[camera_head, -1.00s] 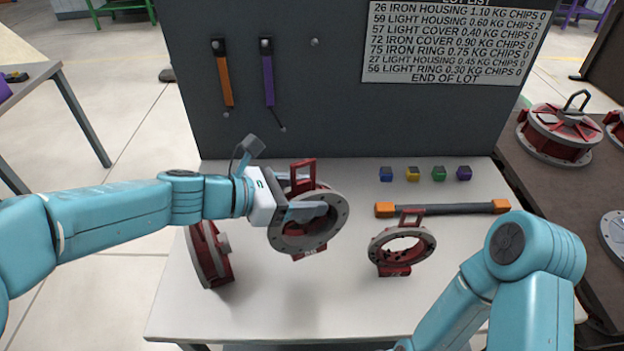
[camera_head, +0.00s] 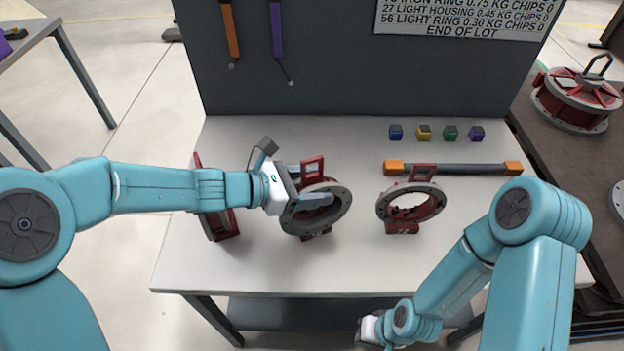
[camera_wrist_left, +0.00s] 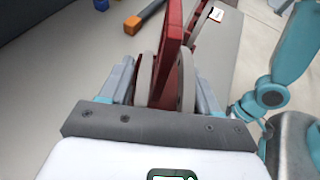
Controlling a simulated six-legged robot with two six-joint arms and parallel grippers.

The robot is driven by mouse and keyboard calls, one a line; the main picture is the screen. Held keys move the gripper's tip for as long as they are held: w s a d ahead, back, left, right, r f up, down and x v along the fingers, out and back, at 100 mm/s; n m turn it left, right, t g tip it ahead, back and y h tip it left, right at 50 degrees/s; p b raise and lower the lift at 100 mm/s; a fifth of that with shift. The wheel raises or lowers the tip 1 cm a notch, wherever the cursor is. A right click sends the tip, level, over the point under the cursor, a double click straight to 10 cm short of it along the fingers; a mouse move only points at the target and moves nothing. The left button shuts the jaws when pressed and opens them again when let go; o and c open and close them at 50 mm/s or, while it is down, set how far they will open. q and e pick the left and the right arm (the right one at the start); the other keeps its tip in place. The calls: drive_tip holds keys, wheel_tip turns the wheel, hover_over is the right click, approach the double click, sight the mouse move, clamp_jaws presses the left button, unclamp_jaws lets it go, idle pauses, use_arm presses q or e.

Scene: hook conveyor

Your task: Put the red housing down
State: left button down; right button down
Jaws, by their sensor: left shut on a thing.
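My left gripper (camera_head: 312,205) is shut on a red housing (camera_head: 344,208) with a grey round flange and a red handle frame on top. The housing stands upright over the left-middle of the white table, at or just above its top; I cannot tell whether it touches. In the left wrist view the housing (camera_wrist_left: 172,50) shows edge-on between the two fingers. My right gripper (camera_head: 368,330) is low at the table's front edge, partly hidden, and its fingers do not show clearly.
A similar red-and-grey ring part (camera_head: 432,205) stands to the right on the table (camera_head: 260,270). Another red part (camera_head: 222,225) stands at the left, partly behind my left arm. A dark bar with orange ends (camera_head: 455,169) and several small coloured cubes (camera_head: 424,132) lie behind.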

use_arm(q)
drive_tip(key=shift+r, duration=0.1)
drive_tip(key=shift+c, duration=1.2)
unclamp_jaws()
drive_tip(key=v, duration=1.2)
drive_tip(key=shift+p, duration=0.35)
drive_tip(key=shift+s, duration=0.1)
